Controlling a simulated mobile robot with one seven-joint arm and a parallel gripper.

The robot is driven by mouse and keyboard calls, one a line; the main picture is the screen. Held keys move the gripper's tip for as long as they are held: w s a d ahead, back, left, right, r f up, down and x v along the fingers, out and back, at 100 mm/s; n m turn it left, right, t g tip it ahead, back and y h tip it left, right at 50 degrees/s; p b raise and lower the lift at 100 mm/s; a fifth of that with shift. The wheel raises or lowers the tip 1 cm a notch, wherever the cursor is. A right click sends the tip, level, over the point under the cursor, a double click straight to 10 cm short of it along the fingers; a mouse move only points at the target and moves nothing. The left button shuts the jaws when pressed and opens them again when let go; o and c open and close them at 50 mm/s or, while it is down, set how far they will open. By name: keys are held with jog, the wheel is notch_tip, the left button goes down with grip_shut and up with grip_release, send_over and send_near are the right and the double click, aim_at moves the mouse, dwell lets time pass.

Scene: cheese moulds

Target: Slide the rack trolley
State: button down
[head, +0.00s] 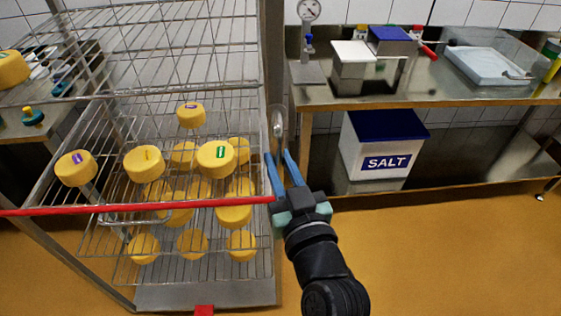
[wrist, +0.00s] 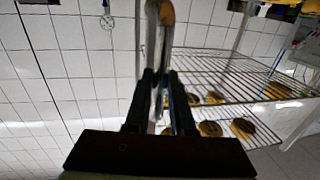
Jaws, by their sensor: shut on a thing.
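The rack trolley (head: 190,98) stands at the left in the head view, a steel frame with several wire shelves and a red bar (head: 135,208) across its front. Its shelves also show at the right in the wrist view (wrist: 225,75). Several yellow cheeses (head: 144,162) sit on the shelves. My gripper (head: 278,155) is at the trolley's right side, its blue fingers shut on an upright metal handle (head: 278,120). In the wrist view the handle (wrist: 154,45) runs up between the dark fingers. The fingers hide part of it.
A steel bench (head: 430,95) stands at the right with tubs and a white tray (head: 487,65) on it. A white salt bin (head: 383,145) with a blue lid is below. Another bench (head: 50,125) is behind the trolley at left. Orange floor (head: 450,250) is clear at front right.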

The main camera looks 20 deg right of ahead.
jog(key=shift+w+a+r, duration=0.1)
jog(key=shift+a+r, duration=0.05)
jog(key=shift+r, duration=0.2)
jog(key=c, duration=0.9)
grip_release()
jog(key=shift+o, duration=0.7)
jog(key=shift+f, duration=0.15)
jog(key=s+a+b, duration=0.1)
jog(key=s+b, duration=0.1)
jog(key=s, duration=1.1)
